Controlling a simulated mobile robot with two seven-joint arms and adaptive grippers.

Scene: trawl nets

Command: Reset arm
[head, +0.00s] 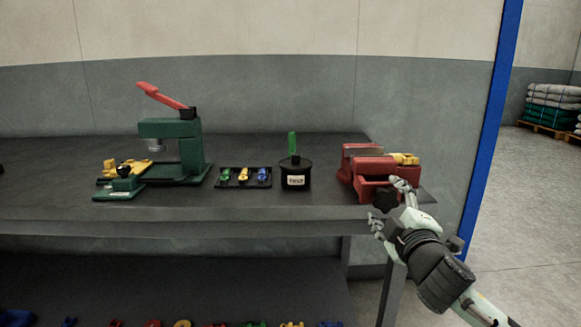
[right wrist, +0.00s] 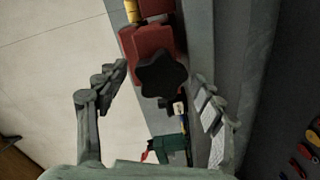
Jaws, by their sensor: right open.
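My right gripper (head: 388,204) is in front of the bench's right end, close to the red vise (head: 365,165) and its black star-shaped knob (head: 385,199). In the right wrist view my right gripper (right wrist: 165,95) has its fingers spread wide. The black knob (right wrist: 161,75) shows beyond and between them, and nothing is held. The red vise (right wrist: 152,42) lies behind the knob, with a yellow piece (head: 404,158) at its jaws. Whether a finger touches the knob cannot be told. My left gripper is not in view.
On the dark bench (head: 260,205) stand a green press (head: 185,145) with a red lever, a small tray (head: 243,184) of coloured parts and a black pot (head: 295,178) labelled like "TRAY" or similar. Coloured parts lie on the lower shelf (head: 240,275). A blue post (head: 488,130) rises at right.

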